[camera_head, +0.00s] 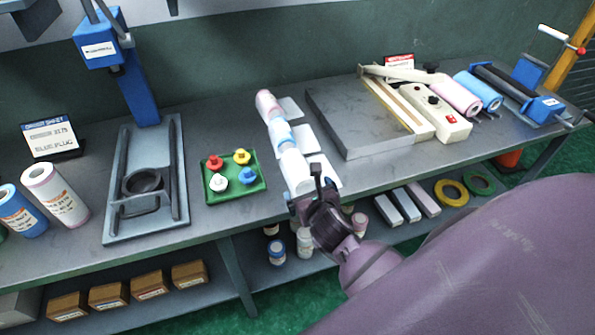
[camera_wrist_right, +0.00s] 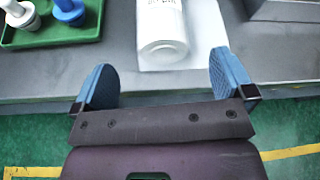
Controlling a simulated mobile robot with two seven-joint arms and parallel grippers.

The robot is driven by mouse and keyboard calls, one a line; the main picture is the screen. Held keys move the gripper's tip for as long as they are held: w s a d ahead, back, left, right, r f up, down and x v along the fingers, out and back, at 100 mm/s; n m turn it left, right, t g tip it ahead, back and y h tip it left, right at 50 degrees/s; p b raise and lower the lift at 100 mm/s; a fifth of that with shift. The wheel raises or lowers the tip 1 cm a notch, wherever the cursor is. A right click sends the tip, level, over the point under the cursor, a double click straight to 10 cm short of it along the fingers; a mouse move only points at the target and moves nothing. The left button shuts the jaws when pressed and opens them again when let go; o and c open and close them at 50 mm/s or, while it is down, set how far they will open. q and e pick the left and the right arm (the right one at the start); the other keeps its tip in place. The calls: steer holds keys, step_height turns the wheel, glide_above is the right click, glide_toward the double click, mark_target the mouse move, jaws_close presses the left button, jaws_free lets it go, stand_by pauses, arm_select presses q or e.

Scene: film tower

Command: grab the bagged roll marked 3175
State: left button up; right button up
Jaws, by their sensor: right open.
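Three rolls lie in a line on pale sheets or bags in the middle of the bench: a pink one (camera_head: 268,104), a blue one (camera_head: 281,134) and a white one (camera_head: 294,168) nearest me. I cannot read their marks in the head view. My right gripper (camera_head: 312,192) is at the near end of the white roll. In the right wrist view my right gripper (camera_wrist_right: 164,68) is open and empty, its blue fingers apart on either side of the white roll's (camera_wrist_right: 162,30) near end. Print shows at the top but is cut off. My left gripper is out of view.
A card (camera_head: 50,138) at left seems to read 3175 and BLUE PLUG. A green tray of plugs (camera_head: 233,190) is left of the rolls. A grey plate (camera_head: 350,125) and a sealer (camera_head: 438,112) are at right. More rolls (camera_head: 55,194) stand at far left.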

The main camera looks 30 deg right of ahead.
mark_target(305, 185)
steer(key=shift+x, duration=3.85)
steer(key=shift+s+f, duration=0.1)
steer(key=shift+f, duration=0.1)
steer(key=c, duration=1.2)
